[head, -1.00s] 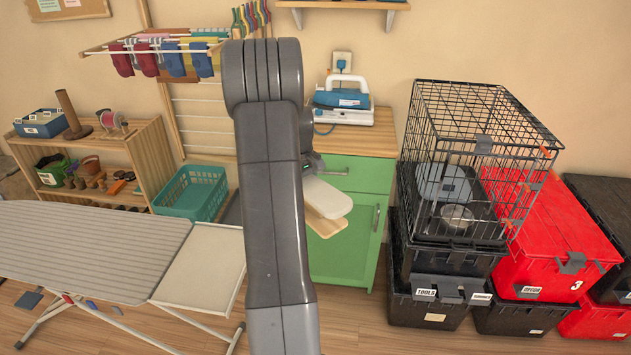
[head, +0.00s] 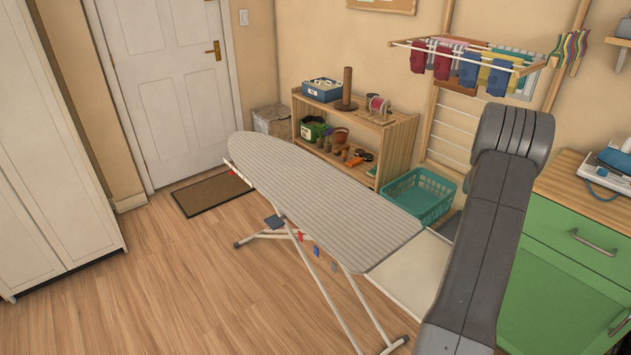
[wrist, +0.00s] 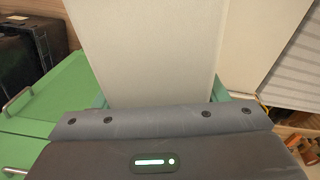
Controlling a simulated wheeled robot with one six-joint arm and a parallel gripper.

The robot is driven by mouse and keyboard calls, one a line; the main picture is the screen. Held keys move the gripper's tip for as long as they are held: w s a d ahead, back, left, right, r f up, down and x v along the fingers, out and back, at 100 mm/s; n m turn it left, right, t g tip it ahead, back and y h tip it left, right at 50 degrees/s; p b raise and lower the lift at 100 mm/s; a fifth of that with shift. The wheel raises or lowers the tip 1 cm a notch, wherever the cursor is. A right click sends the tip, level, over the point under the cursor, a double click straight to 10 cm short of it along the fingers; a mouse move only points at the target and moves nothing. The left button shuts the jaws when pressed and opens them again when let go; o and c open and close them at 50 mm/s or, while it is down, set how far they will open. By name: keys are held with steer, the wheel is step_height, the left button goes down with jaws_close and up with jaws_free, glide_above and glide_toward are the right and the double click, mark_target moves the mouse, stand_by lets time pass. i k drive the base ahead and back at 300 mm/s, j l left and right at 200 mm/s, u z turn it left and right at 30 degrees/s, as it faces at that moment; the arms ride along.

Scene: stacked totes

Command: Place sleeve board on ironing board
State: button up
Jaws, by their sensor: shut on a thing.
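The ironing board (head: 320,195) stands unfolded in the middle of the head view, with a grey striped cover. A pale flat rest panel (head: 415,270) extends from its right end. In the wrist view the striped cover (wrist: 300,75) shows at the right edge. The sleeve board (wrist: 150,45), a pale flat board, fills the top middle of the wrist view. My gripper (wrist: 160,96) is shut on it, with a green finger at each side. In the head view my arm hides the gripper and the sleeve board.
A teal basket (head: 420,196) and a wooden shelf (head: 350,140) stand behind the ironing board. A green cabinet (head: 570,260) is at the right, below an iron (head: 610,165). A drying rack (head: 470,55) hangs above. The floor (head: 190,290) at front left is clear.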

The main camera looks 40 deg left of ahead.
mark_target(321, 192)
steer(key=k+j, duration=0.1)
steer(key=j, duration=0.35)
steer(key=k+j, duration=0.1)
steer(key=j, duration=0.35)
steer(key=k+j, duration=0.1)
steer(key=j, duration=0.35)
steer(key=k+j, duration=0.1)
steer(key=j, duration=0.8)
steer(key=k, duration=0.05)
